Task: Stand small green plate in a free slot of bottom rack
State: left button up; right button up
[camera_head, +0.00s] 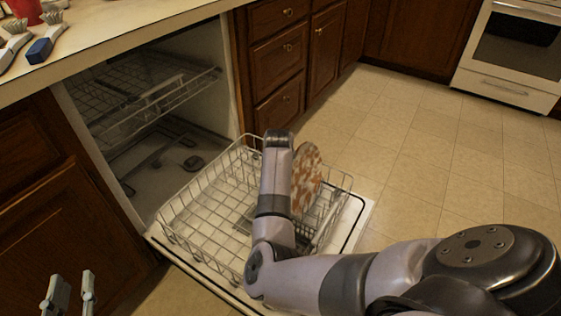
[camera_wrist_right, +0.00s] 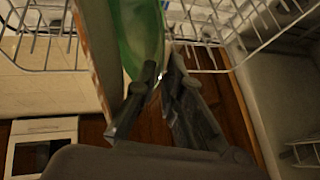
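The small green plate (camera_wrist_right: 140,38) shows in the right wrist view, steeply tilted, its edge between the fingertips of my right gripper (camera_wrist_right: 162,72). The fingers appear shut on it. In the head view my right arm hides the green plate and the right fingers. The bottom rack (camera_head: 195,190) is pulled out on the open dishwasher door, with my right arm over it. Its wires also show in the right wrist view (camera_wrist_right: 210,42), close around the plate. I cannot tell whether the plate sits in a slot. My left gripper (camera_head: 70,294) is open and empty at the bottom left.
A brown-and-white patterned plate (camera_head: 307,180) stands on edge beside my right arm; its edge lies left of the green plate in the wrist view. The rack's left part looks empty. An upper rack (camera_head: 150,95) is inside the dishwasher. Brushes (camera_head: 47,38) lie on the counter.

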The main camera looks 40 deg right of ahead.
jog(key=o, duration=0.4)
jog(key=shift+c, duration=0.2)
jog(key=shift+s+f, duration=0.1)
notch_tip(320, 180, up, 10)
dwell(0.8)
